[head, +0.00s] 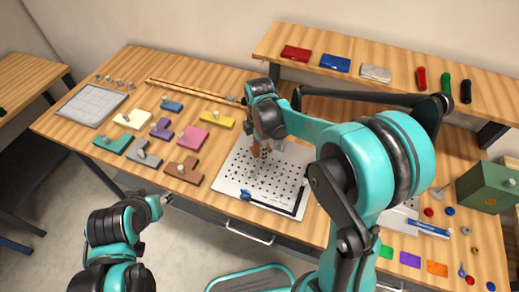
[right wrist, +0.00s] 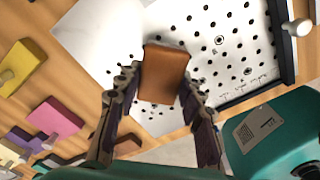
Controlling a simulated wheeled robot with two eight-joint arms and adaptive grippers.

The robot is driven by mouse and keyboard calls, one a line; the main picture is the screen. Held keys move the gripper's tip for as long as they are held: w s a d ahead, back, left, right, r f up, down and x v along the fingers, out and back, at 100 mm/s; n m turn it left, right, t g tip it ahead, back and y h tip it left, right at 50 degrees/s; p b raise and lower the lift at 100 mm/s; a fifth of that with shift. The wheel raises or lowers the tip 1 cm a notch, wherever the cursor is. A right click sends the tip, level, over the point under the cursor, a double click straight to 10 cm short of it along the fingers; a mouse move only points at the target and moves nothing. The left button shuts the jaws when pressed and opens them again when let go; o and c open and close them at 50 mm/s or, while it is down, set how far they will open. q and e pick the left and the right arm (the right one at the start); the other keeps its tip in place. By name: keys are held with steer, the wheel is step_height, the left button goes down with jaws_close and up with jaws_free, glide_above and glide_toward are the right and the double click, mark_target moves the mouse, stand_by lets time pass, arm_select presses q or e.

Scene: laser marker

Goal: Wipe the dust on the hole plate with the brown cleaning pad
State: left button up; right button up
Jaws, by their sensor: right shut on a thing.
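The white hole plate (head: 233,178) lies on the wooden table below my right gripper, with rows of black holes. It also shows in the right wrist view (right wrist: 205,58), with small dark marks among the holes. The brown cleaning pad (right wrist: 165,72) is held between the fingers of my right gripper (right wrist: 160,92), over the plate. Whether the pad touches the plate is not clear. In the head view my right gripper (head: 262,150) partly hides the pad and the plate's upper part. My left gripper (head: 164,198) is off the table's front edge, too small to read.
Several coloured knobbed blocks (head: 193,137) lie left of the plate. A dark bar with a blue end (head: 246,194) lies along the plate's front edge. A raised shelf (head: 330,50) stands at the back. A green box (head: 487,188) and small parts are at the right.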

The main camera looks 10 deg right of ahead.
steer(key=shift+r, duration=0.4)
steer(key=shift+r+p, duration=1.25)
steer(key=shift+r, duration=0.35)
steer(key=shift+f, duration=0.1)
steer(key=shift+s+f, duration=0.1)
steer(key=shift+s, duration=0.05)
